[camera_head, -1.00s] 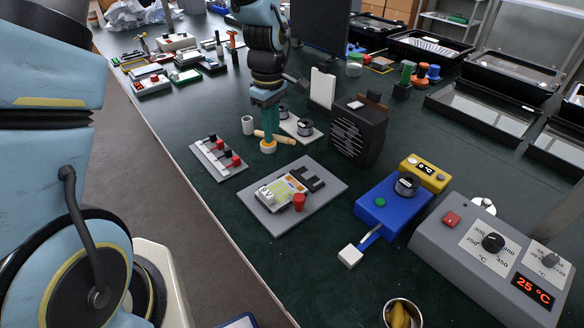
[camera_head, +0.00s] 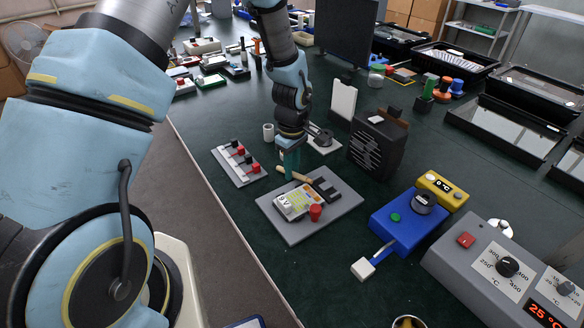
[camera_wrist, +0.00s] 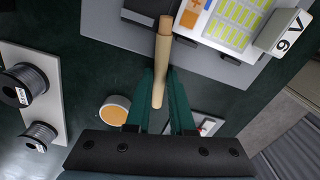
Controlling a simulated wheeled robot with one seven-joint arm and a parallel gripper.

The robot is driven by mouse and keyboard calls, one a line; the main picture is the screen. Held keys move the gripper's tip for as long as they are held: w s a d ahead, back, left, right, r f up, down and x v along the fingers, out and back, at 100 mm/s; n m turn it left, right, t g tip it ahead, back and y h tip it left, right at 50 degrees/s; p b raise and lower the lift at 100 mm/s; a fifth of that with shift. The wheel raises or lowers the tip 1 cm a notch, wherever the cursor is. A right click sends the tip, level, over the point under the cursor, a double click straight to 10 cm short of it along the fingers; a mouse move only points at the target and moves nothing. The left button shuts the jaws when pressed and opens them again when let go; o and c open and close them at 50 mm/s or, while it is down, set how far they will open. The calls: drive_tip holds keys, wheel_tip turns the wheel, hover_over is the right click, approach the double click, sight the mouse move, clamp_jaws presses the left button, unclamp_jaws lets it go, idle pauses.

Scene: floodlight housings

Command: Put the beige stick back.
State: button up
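The beige stick (camera_head: 293,174) is between the fingertips of my gripper (camera_head: 289,175), near the far edge of the grey plate (camera_head: 292,237). In the wrist view the green fingers of my gripper (camera_wrist: 162,78) close on both sides of the stick (camera_wrist: 163,50). One end of the stick overlaps the plate's edge and black bracket in that view; I cannot tell the exact height.
The plate carries a 9V battery block (camera_head: 293,204) and a red knob (camera_head: 315,212). A terminal strip (camera_head: 237,165) lies left, a black speaker-like box (camera_head: 377,146) stands right. A blue and yellow device (camera_head: 403,220) and a grey heater unit (camera_head: 505,262) occupy the right front.

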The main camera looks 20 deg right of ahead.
drive_tip(key=o, duration=0.4)
drive_tip(key=shift+c, duration=0.2)
drive_tip(key=shift+f, duration=0.1)
